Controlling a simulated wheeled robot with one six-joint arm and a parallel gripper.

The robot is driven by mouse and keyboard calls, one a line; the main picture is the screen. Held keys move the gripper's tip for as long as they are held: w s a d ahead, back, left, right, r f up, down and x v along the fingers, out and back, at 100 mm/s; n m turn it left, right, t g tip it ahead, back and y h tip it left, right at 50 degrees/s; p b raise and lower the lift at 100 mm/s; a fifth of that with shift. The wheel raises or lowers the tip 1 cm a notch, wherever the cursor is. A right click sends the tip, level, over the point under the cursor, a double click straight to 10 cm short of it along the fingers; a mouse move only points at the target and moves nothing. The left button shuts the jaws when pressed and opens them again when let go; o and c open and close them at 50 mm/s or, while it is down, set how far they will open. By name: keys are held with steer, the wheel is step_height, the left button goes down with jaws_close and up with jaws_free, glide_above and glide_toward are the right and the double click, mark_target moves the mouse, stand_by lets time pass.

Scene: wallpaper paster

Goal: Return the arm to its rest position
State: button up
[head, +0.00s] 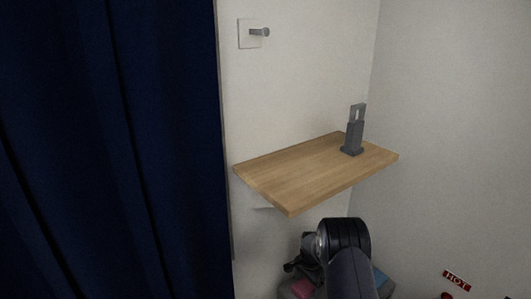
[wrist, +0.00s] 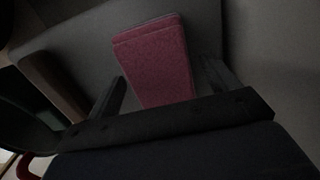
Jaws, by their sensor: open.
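My gripper shows in the wrist view (wrist: 160,90) with its two dark fingers spread apart. A dark red, cloth-like block (wrist: 158,62) shows between and beyond the fingers; whether it touches them I cannot tell. In the head view my arm (head: 345,250) is low, below and in front of the wooden shelf. The gripper's fingers are hidden there behind the arm.
A wooden shelf (head: 300,175) juts from the wall above my arm, with a grey upright holder (head: 353,135) on it. A blue curtain (head: 110,150) fills the left.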

step_height(320, 180, up, 9)
steer(key=p, duration=0.3)
steer(key=shift+d+r, duration=0.15)
steer(key=shift+r, duration=0.05)
step_height(320, 180, down, 11)
steer(key=b, duration=0.5)
steer(key=shift+r, duration=0.15)
